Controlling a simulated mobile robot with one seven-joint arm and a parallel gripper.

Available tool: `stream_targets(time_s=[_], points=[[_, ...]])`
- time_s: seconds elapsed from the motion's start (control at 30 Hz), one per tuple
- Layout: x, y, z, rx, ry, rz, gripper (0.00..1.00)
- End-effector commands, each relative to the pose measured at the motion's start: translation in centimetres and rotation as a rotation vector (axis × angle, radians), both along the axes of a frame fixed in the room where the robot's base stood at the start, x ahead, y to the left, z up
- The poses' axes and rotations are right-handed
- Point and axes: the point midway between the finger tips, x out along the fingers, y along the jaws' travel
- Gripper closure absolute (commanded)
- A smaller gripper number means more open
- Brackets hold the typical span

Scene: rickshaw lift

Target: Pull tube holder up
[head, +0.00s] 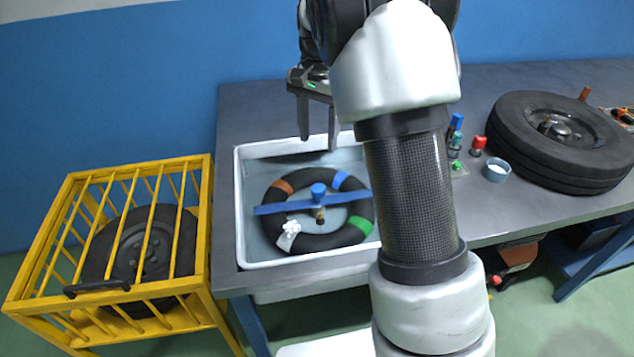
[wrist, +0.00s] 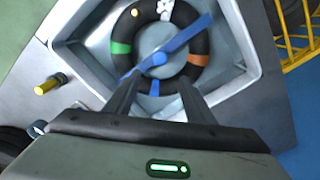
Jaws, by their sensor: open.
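The tube holder is a blue bar (head: 277,207) with a round blue knob (head: 318,189) at its middle. It lies across a black inner tube (head: 284,232) that has orange, blue, green and white patches. The tube sits in a white basin (head: 241,195) set in the bench. My gripper (head: 318,145) is open and empty above the back part of the basin, apart from the bar. In the wrist view the fingers (wrist: 140,90) point toward the tube, and the blue bar (wrist: 185,42) crosses beyond their tips. The bar's right end shows beside my arm.
A yellow cage (head: 110,240) with a wheel inside stands left of the bench. Small bottles, a cup (head: 496,170) and a large tyre (head: 560,140) stand on the bench to the right. The blue wall is behind.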

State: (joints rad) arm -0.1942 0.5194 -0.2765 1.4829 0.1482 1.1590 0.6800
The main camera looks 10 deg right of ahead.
Motion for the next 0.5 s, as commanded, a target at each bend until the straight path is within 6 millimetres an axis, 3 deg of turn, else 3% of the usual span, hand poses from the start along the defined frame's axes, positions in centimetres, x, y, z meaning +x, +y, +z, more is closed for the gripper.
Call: stream_targets(time_s=[0.5], points=[[-0.2,0.0,-11.5,-0.001,0.005,0.001,0.51]])
